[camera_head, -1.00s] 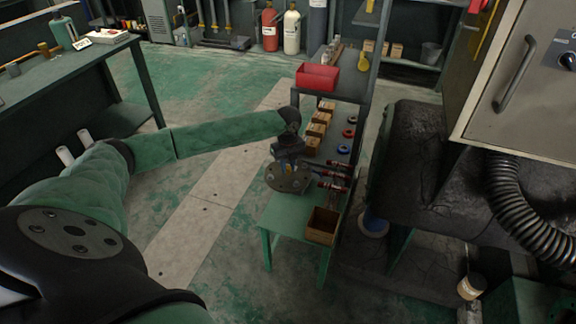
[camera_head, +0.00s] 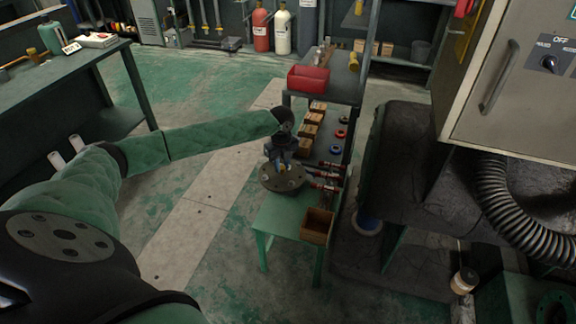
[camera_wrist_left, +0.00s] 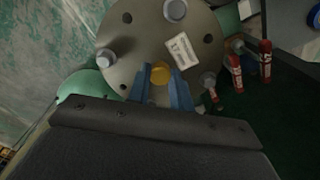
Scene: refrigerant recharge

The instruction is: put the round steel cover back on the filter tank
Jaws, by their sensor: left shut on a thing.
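The round steel cover (camera_head: 296,182) is a grey disc with small holes, at the near end of the green bench in the head view. My left gripper (camera_head: 281,166) is above it, its blue fingers shut on the cover's yellow middle knob. In the left wrist view the cover (camera_wrist_left: 140,40) fills the top centre, with a pale label and several bolt-like studs, and the fingers (camera_wrist_left: 160,88) close around the knob. I cannot tell whether the cover touches the bench. A green body with a dark round opening (camera_head: 556,306), possibly the filter tank, is cut off at lower right.
A red bin (camera_head: 308,79) stands behind. A grey cabinet (camera_head: 520,110) with a black hose (camera_head: 510,215) is at right. Floor left of the bench is clear.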

